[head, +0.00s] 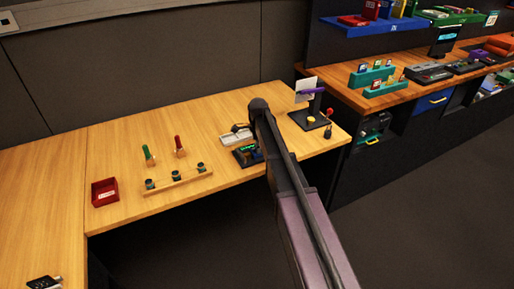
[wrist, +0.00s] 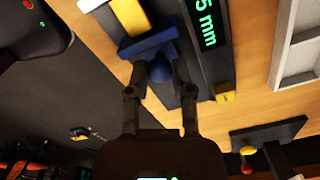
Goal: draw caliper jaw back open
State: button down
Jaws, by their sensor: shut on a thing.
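The caliper is a dark block with a lit green readout (wrist: 207,24), of which "5 mm" shows. A blue caliper jaw (wrist: 150,43) with a knob-like blue part sits beside the readout in the wrist view. My gripper (wrist: 160,68) has its fingers on either side of this blue part and is shut on it. A yellow bar (wrist: 130,17) meets the jaw on its far side. A small yellow piece (wrist: 225,97) is at the block's near end. In the head view the caliper (head: 246,155) is partly behind my arm, and my gripper is hidden.
A pale tray (head: 236,135) lies just behind the caliper. A dark stand with a red-topped lever (head: 329,113) is to its right. A wooden rack (head: 177,184), two handled tools and a red bin (head: 105,192) are to the left. The table's front edge is close.

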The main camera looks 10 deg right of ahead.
jog(key=shift+w+d, duration=0.2)
jog(key=shift+d, duration=0.55)
jog(key=c, duration=0.8)
grip_release()
jog(key=shift+d, duration=0.1)
jog(key=shift+o, duration=0.2)
jog(key=shift+a, duration=0.2)
